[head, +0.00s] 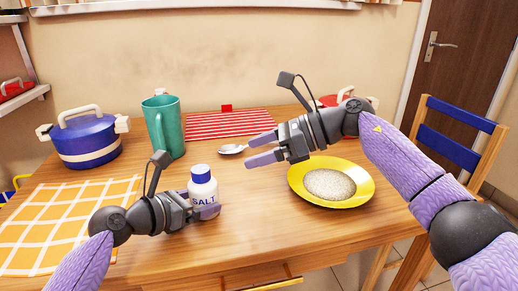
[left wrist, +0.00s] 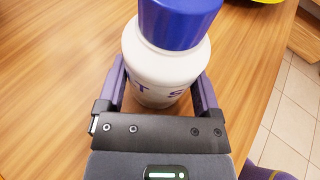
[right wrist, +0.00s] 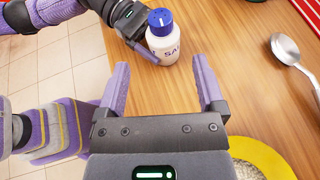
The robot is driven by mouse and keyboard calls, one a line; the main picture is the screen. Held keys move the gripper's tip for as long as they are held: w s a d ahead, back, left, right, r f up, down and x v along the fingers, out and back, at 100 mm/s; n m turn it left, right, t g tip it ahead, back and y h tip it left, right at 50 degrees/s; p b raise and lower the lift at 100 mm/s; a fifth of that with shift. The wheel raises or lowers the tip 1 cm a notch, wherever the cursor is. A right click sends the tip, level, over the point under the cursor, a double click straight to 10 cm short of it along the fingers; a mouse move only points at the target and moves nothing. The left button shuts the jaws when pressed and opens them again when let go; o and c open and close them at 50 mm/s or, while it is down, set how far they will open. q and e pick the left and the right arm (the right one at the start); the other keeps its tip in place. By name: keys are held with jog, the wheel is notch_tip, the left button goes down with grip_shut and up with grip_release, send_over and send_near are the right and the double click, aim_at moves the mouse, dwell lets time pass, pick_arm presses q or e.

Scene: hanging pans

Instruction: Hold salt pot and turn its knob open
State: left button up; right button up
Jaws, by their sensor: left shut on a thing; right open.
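The salt pot (head: 203,190) is a white bottle with blue "SALT" lettering and a blue knob on top. It stands upright on or just above the table, near the front middle; I cannot tell if its base touches. My left gripper (head: 207,206) is shut around its body, and the left wrist view shows the pot (left wrist: 165,62) between the fingers. The blue knob (right wrist: 160,20) shows from above in the right wrist view. My right gripper (head: 263,148) is open and empty, above the table to the right of and behind the pot, pointing left.
A yellow plate (head: 364,195) with pale grains lies right of the pot. A spoon (head: 233,149) lies behind it. A green pitcher (head: 168,130), a blue pot (head: 85,140) and a checkered cloth (head: 45,225) are on the left. A striped red mat (head: 225,124) lies at the back.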

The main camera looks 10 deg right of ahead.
aim_at(202, 170)
jog(key=s+a+m+t+h, duration=0.4)
jog(key=s+m+t+h, duration=0.1)
jog(key=s+m+t, duration=0.15)
jog(key=shift+m+t, duration=0.25)
jog(key=shift+m, duration=0.1)
jog(key=x, duration=1.2)
jog(key=shift+w+r, duration=0.2)
jog(key=shift+w, duration=0.2)
jog(key=shift+y, duration=0.3)
grip_shut()
